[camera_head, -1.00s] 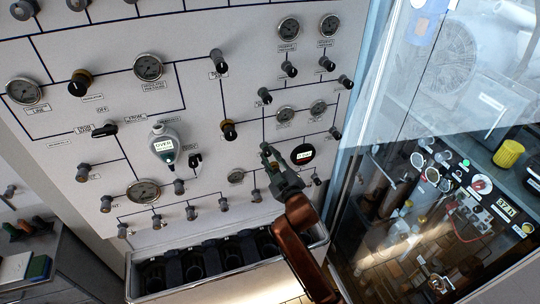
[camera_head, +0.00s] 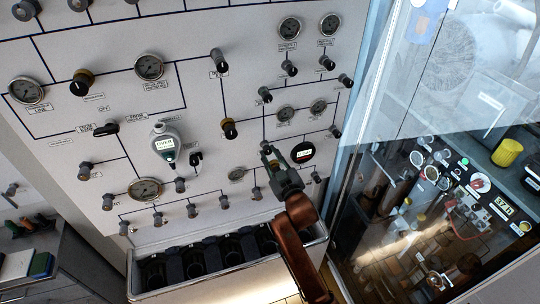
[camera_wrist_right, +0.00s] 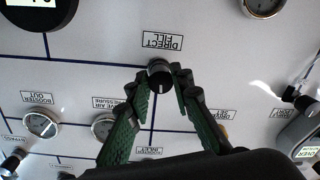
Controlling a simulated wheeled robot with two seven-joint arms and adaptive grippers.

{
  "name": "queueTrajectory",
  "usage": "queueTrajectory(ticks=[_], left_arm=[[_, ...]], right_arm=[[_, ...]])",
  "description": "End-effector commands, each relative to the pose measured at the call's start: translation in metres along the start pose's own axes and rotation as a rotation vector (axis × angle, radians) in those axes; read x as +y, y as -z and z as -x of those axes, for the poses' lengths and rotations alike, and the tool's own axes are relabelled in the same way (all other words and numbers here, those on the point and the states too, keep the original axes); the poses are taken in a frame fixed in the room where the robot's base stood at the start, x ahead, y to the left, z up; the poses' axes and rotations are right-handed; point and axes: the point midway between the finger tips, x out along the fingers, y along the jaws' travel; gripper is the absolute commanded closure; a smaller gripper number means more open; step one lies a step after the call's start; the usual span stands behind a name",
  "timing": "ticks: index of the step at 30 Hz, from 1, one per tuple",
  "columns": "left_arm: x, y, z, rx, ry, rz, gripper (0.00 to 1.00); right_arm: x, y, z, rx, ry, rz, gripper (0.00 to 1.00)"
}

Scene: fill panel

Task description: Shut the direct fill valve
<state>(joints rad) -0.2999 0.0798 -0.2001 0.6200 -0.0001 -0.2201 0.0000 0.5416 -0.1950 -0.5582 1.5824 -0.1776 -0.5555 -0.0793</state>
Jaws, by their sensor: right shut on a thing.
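The direct fill valve is a small dark knob (camera_wrist_right: 160,74) on the light panel, just below the "DIRECT FILL" label (camera_wrist_right: 162,41) in the right wrist view. My right gripper (camera_wrist_right: 161,84) has its green-padded fingers on either side of the knob, shut on it. In the head view my right gripper (camera_head: 268,155) reaches up to the panel left of a round black display, and it hides the knob there. My left gripper is not in view.
The panel (camera_head: 200,110) holds several gauges and knobs joined by dark lines. The round black display (camera_head: 303,152) is close to my right gripper. A trough with dark round holders (camera_head: 138,290) runs below. A glass-walled cabinet (camera_head: 430,150) stands at the right.

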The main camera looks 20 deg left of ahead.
Motion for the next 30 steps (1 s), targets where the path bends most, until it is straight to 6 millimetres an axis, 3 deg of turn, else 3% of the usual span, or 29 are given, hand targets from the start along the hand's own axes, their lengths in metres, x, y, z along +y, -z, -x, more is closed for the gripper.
queueTrajectory(ticks=[1,2,9,20,23,30], left_arm=[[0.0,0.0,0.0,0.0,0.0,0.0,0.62],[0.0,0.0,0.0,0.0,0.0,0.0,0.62],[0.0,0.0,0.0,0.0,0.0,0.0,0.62],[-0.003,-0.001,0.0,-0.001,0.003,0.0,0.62],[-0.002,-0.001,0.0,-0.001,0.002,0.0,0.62],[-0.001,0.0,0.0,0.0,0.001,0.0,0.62]], right_arm=[[-0.001,-0.001,0.0,-0.002,0.002,-0.001,1.0],[-0.001,-0.001,0.0,-0.002,0.002,0.0,0.78],[-0.001,-0.001,0.0,-0.002,0.001,0.0,0.62],[0.0,-0.001,0.006,-0.001,0.0,0.001,0.62],[0.0,-0.001,0.018,-0.001,-0.001,0.0,0.62],[0.0,-0.001,0.067,0.0,0.0,0.0,0.62]])
